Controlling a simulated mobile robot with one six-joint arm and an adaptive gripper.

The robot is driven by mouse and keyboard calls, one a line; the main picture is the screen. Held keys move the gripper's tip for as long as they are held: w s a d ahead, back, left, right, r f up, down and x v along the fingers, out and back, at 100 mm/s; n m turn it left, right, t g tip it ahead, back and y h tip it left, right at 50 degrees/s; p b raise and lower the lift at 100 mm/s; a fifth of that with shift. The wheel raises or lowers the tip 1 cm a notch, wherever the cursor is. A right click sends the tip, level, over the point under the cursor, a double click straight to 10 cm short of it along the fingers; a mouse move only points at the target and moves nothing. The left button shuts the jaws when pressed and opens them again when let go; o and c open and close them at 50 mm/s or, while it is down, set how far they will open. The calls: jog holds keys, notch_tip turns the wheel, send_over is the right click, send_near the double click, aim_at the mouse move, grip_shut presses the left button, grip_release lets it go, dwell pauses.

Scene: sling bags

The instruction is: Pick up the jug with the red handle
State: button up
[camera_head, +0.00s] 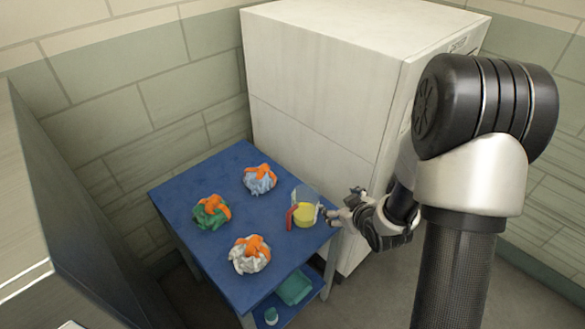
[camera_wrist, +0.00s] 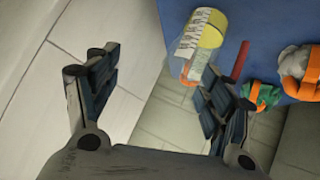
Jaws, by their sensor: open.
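The jug (camera_head: 305,208) is clear with yellow contents and a red handle (camera_head: 290,217). It stands upright at the right edge of the blue table. In the wrist view the jug (camera_wrist: 203,35) shows at the upper middle, with white scale markings and its red handle (camera_wrist: 241,60) to the right. My gripper (camera_head: 340,205) is just right of the jug, past the table edge. In the wrist view my gripper (camera_wrist: 160,80) is open and empty. The jug is beyond the right finger, not between the fingers; I cannot tell whether they touch.
The blue table (camera_head: 180,190) bears three bundles with orange tops: a pale blue one (camera_head: 259,182), a green one (camera_head: 208,216) and a white one (camera_head: 247,262). A lower shelf holds a green tray (camera_head: 295,288). A large white cabinet (camera_head: 320,110) stands behind.

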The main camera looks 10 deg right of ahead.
notch_tip(320, 180, down, 6)
jog(key=a+t+y, duration=0.1)
jog(key=y, duration=0.1)
jog(key=m+t+p, duration=0.2)
jog(key=t, duration=0.2)
send_near(310, 218)
jog(key=shift+y, duration=0.4)
jog(key=x, duration=0.2)
jog(key=b+x, duration=0.1)
jog(key=x, duration=0.2)
jog(key=b+x, duration=0.1)
jog(key=x, duration=0.1)
jog(key=shift+w+d, duration=0.25)
jog(key=shift+w, duration=0.25)
jog(key=b+x, duration=0.2)
jog(key=x, duration=0.2)
jog(key=shift+a+f, duration=0.1)
jog(key=shift+f, duration=0.1)
jog(key=shift+w+a, duration=0.1)
jog(key=shift+w, duration=0.4)
jog(key=shift+c, duration=0.4)
jog(key=c, duration=0.8)
jog(key=shift+c, duration=0.2)
